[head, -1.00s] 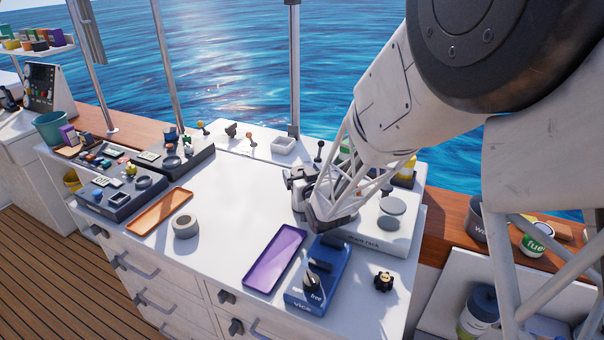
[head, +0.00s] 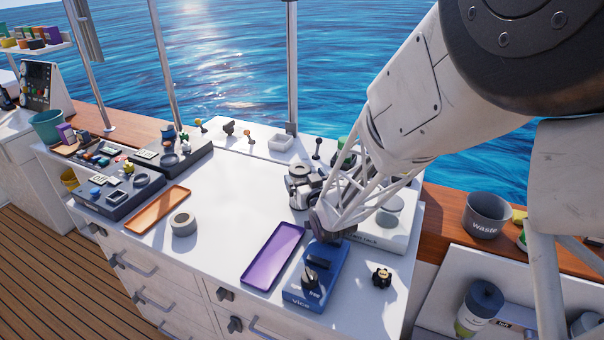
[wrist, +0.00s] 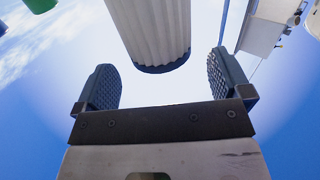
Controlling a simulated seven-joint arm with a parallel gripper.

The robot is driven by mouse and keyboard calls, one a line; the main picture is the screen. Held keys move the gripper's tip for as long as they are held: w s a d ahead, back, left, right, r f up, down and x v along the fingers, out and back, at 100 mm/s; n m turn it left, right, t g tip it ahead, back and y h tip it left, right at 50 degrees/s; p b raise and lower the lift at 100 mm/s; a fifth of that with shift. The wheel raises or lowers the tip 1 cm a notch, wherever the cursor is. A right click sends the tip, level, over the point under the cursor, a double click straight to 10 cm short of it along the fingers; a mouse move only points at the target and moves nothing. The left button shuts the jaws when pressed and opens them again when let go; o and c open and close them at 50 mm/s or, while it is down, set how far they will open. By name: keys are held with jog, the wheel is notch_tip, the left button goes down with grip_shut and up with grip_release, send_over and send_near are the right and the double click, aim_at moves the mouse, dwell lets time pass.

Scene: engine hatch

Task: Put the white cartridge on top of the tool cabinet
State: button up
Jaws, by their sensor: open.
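The white cartridge (wrist: 152,30) shows in the wrist view as a ribbed pale cylinder with a dark rim, its near end between or just beyond my fingertips. My gripper (wrist: 162,75) is open, one finger on each side, with gaps to the cartridge. In the head view my gripper (head: 308,195) is low at the right of the worktop, beside a grey, round-topped upright object (head: 299,171); I cannot tell if that is the cartridge. A white drawer cabinet (head: 225,200) carries the worktop; I cannot tell whether it is the tool cabinet.
A purple tray (head: 273,256), blue vice (head: 318,275), tape roll (head: 183,223) and orange tray (head: 158,209) lie on the worktop. A white rack box (head: 396,240) is partly behind my arm. A black knob (head: 381,277) stands front right. The worktop's middle is clear.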

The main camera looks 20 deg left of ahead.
notch_tip(320, 180, up, 7)
jog(key=shift+s+d, duration=0.15)
dwell(0.4)
dwell(0.5)
jog(key=s+d+r+m+g+h, duration=0.1)
jog(key=s+d+r+m+h, duration=0.15)
jog(key=d, duration=0.75)
jog(key=s+d+r+m+g+h, duration=0.1)
jog(key=d+h, duration=0.3)
jog(key=d, duration=0.6)
jog(key=s+d+r+m+g+h, duration=0.1)
jog(key=s+d+r+m+h, duration=0.15)
jog(key=d, duration=0.85)
jog(key=s+d+m+g+h, duration=0.1)
jog(key=s+d+g+h, duration=0.1)
jog(key=s+d, duration=0.7)
jog(key=s+d+m+g+h, duration=0.2)
jog(key=s+d+g, duration=0.3)
jog(key=s, duration=1.2)
jog(key=d, duration=0.4)
jog(key=shift+f, duration=0.2)
